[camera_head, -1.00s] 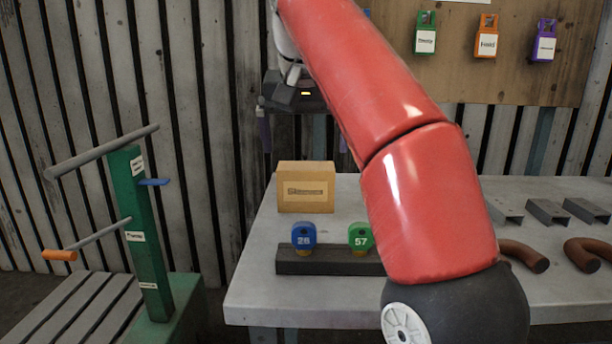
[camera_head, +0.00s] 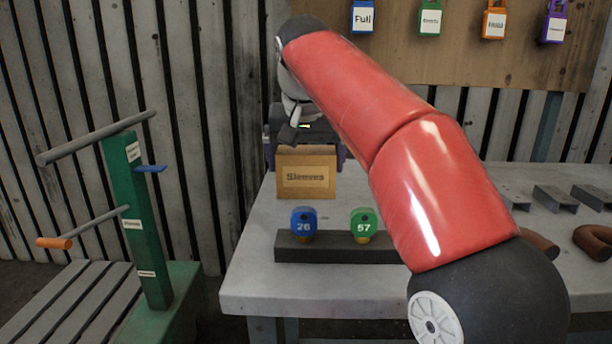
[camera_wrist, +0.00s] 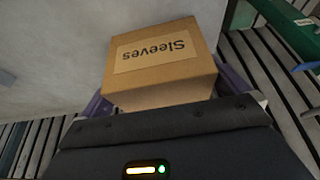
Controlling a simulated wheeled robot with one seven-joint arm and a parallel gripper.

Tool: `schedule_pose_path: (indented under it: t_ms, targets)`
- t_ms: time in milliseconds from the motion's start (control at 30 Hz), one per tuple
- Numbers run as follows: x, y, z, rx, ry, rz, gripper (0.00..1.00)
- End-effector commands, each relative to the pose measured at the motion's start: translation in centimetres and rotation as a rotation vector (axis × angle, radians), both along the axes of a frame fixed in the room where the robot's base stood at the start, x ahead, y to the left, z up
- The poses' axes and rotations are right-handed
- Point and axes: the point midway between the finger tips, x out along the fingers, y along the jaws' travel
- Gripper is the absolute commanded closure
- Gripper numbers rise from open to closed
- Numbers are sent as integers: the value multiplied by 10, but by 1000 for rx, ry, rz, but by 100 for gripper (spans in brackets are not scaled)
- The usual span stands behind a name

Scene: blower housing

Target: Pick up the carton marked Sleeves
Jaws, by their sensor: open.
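The carton marked Sleeves (camera_head: 305,178) is a brown box with a tan label, standing upright near the back left of the grey table. It also shows in the wrist view (camera_wrist: 160,62), its label upside down there. My gripper (camera_head: 306,153) is at the carton's far side, with a purple finger showing at either side of it. In the wrist view my gripper (camera_wrist: 166,92) is open, with the carton's near part between the fingers. I cannot tell whether the fingers touch the carton's sides.
Metal channels (camera_head: 555,198) and a brown bent pipe (camera_head: 592,240) lie right. A green post (camera_head: 140,220) with handles stands left.

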Motion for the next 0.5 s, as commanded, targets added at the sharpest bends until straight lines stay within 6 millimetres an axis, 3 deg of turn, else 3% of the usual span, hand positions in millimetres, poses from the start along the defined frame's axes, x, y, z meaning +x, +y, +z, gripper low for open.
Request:
schedule_pose_path:
  t_ms: [167,433,500]
  targets:
    - [9,-1,-21,0,0,-1,0]
    - [10,-1,-23,1,0,-1,0]
    - [10,-1,-23,0,0,-1,8]
